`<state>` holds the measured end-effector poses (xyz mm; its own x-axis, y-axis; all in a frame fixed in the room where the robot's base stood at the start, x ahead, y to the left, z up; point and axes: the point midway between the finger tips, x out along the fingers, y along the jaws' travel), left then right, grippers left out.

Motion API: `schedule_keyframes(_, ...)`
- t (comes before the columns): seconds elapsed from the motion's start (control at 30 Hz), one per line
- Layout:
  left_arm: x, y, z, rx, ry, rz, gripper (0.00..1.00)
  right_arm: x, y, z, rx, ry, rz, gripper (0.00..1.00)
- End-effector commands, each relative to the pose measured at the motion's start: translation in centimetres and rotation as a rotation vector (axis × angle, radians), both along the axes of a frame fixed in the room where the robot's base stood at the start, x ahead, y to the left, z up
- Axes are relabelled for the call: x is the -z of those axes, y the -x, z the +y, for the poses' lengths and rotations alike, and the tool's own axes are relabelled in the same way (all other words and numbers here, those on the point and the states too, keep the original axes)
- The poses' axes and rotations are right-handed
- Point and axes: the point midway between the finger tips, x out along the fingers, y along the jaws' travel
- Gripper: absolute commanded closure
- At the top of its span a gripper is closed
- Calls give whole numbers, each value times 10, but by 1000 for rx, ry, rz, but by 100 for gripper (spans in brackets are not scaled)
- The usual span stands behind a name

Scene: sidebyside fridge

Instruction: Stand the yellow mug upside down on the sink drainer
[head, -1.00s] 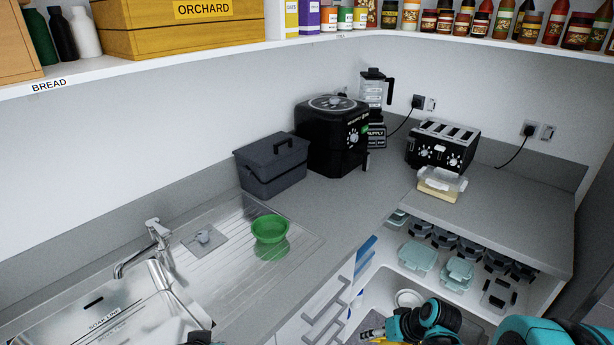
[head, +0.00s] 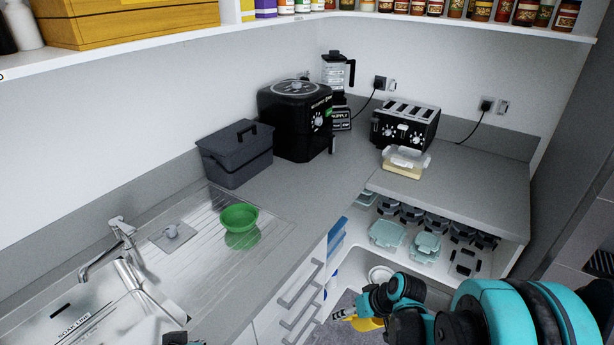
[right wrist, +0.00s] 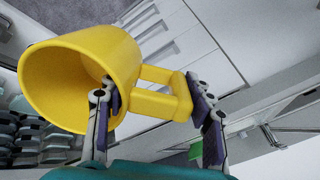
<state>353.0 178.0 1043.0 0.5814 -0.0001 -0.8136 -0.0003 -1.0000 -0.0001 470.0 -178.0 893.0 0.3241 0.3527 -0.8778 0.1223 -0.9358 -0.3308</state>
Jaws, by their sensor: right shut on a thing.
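The yellow mug (right wrist: 78,80) is in the right wrist view, tilted on its side with its open mouth toward the lower left. My right gripper (right wrist: 155,100) has its two fingers around the mug's handle. In the head view the right gripper (head: 348,315) is at the bottom, in front of the counter, with only a little of the yellow mug (head: 369,324) showing. The sink drainer (head: 203,258) is a ribbed metal board at left, away from the mug. A bit of my left gripper (head: 180,340) shows at the bottom edge; its fingers are hidden.
The tap (head: 115,240) rises behind the sink. A dark lidded bin (head: 235,155) stands behind the drainer. The drainer's front part is clear.

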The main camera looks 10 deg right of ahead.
Motion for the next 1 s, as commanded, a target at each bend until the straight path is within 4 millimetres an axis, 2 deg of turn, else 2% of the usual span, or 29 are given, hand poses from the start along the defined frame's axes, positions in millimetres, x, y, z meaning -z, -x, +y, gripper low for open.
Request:
schedule_keyframes(0.27,0,0,0,0,0,0,100,-7,-6,9,-73,-1,0,99)
schedule_keyframes(0.37,0,0,0,0,0,0,100,-18,-16,24,-197,-1,1,99)
schedule_keyframes(0.8,0,0,0,0,0,0,100,-90,-72,121,-1001,-3,1,99)
schedule_keyframes(1.0,0,0,0,0,0,0,100,-110,-88,147,-1228,-1,1,99)
